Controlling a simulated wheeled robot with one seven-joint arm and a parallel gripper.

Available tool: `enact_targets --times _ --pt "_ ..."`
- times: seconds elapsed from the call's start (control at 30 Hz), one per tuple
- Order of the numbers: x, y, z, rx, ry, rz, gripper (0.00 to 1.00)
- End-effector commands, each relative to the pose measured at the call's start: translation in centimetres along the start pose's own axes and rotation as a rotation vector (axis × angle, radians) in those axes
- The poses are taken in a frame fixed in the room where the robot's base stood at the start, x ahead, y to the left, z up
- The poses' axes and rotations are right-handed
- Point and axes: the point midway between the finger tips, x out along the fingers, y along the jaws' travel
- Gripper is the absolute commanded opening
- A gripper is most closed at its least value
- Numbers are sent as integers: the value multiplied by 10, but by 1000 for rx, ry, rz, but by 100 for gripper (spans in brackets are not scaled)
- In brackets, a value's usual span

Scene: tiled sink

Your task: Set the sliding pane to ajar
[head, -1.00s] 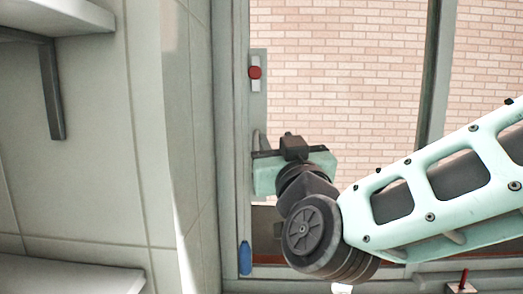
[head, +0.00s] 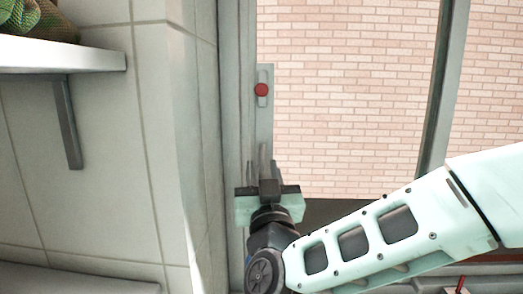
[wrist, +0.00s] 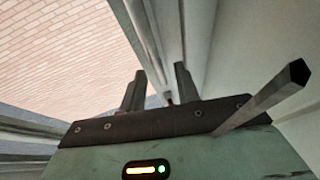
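The sliding pane's glass (head: 350,100) fills the middle of the head view, with a brick wall behind it. A narrow grey plate with a red round knob (head: 261,90) sits on its left edge. I cannot tell whether the pane is shut or slightly open. My gripper (head: 262,158) is just below the knob, by the left frame, its fingers pointing up along it. In the wrist view my two dark fingers (wrist: 160,88) stand apart with a gap and hold nothing visible. Contact with the pane's edge cannot be told.
A tiled wall (head: 95,180) stands close on the left, with a shelf (head: 80,55) and its bracket (head: 68,125). A grey bar (wrist: 265,95) sticks up right of my fingers in the wrist view. A vertical frame post (head: 440,90) stands right of the glass.

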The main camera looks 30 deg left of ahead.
Motion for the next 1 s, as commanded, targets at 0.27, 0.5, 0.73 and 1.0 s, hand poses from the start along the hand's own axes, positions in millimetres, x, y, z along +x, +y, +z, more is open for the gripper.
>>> enact_targets --times 0.27,0.5,0.73,1.0 --pt "22 0 0 -1 -1 0 32" --pt "23 0 1 -1 -1 -1 32" --pt "23 0 0 -1 -1 -1 0" --pt "19 21 3 -3 3 2 0"
